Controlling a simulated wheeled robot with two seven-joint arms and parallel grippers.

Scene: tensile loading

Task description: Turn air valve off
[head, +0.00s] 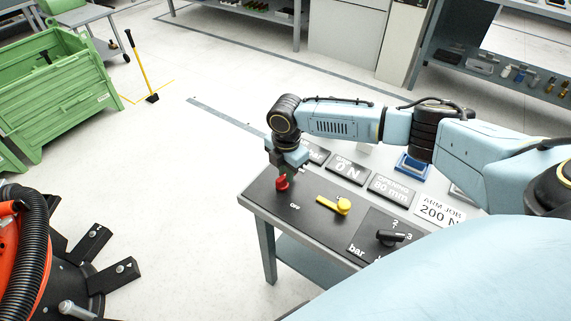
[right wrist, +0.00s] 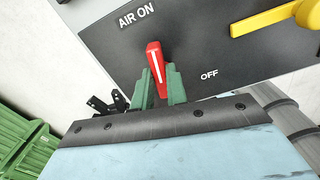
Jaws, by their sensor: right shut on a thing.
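The air valve's red handle (head: 282,183) stands at the left end of a dark panel on the bench. In the right wrist view the red handle (right wrist: 155,61) has a white line along it and points up the picture, a little tilted. The label "AIR ON" (right wrist: 137,15) is above it to the left, and "OFF" (right wrist: 209,75) is to its right. My right gripper (right wrist: 158,88) is shut on the red handle, with a green finger on each side of its lower part. In the head view my right gripper (head: 285,172) comes down onto it from above. My left gripper is not in view.
A yellow lever (head: 335,204) and a black knob (head: 390,238) are on the same panel (head: 310,223). Signs stand behind, including "0 N" (head: 347,169). Green crates (head: 60,90) and an orange machine with a black hose (head: 35,250) stand left.

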